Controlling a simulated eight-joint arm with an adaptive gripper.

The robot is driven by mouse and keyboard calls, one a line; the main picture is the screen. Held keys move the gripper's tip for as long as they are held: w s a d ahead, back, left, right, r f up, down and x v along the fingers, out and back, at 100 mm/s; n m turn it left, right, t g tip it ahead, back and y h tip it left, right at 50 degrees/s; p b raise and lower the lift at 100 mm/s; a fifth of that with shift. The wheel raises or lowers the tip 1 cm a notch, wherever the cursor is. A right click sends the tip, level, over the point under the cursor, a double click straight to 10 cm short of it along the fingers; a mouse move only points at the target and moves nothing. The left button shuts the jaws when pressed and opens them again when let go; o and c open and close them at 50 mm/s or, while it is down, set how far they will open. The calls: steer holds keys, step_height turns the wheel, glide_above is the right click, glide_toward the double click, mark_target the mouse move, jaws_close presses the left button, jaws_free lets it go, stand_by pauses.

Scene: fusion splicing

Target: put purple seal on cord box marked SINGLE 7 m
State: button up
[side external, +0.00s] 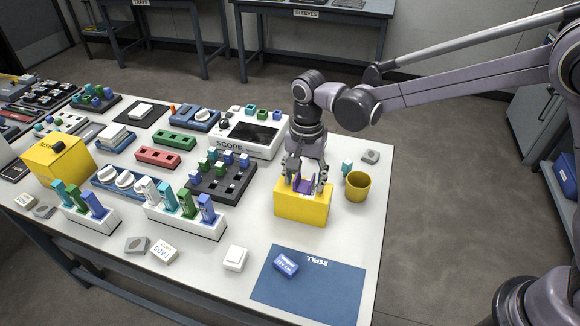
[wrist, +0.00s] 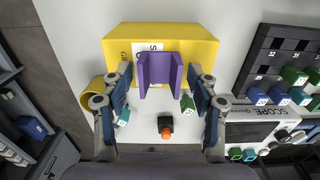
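A yellow box (side external: 302,208) stands on the white table, and it also shows in the wrist view (wrist: 118,48). A white label on its top is partly covered, so I cannot read the full marking. The purple seal (wrist: 160,70), a U-shaped piece with two upright walls, sits on the box top over the label; it also shows in the side view (side external: 304,185). My gripper (wrist: 160,72) is just above the box, with one finger on each side of the seal. A narrow gap shows between each fingertip and the seal. In the side view my gripper (side external: 305,187) partly hides the seal.
A yellow cup (side external: 357,186) stands right of the box. A blue REFILL mat (side external: 325,295) lies in front with a small blue box (side external: 286,263) on it. A dark rack (side external: 222,182) with coloured blocks and the SCOPE unit (side external: 247,133) stand to the left.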

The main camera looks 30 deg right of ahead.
mark_target(304, 186)
step_height(304, 186, up, 12)
steer(key=s+d+r+n+t, duration=0.2)
steer(key=s+d+r, duration=0.15)
steer(key=d, duration=0.35)
steer(key=s+d+f+n+t, duration=0.2)
steer(key=s+d+n, duration=0.1)
steer(key=s+d, duration=0.3)
steer(key=s+d+f+n+t, duration=0.3)
steer(key=s+d+n, duration=0.1)
steer(key=s+d, duration=0.3)
steer(key=shift+s+d+f, duration=0.15)
steer(key=shift+s+d, duration=0.1)
steer(key=shift+s, duration=0.05)
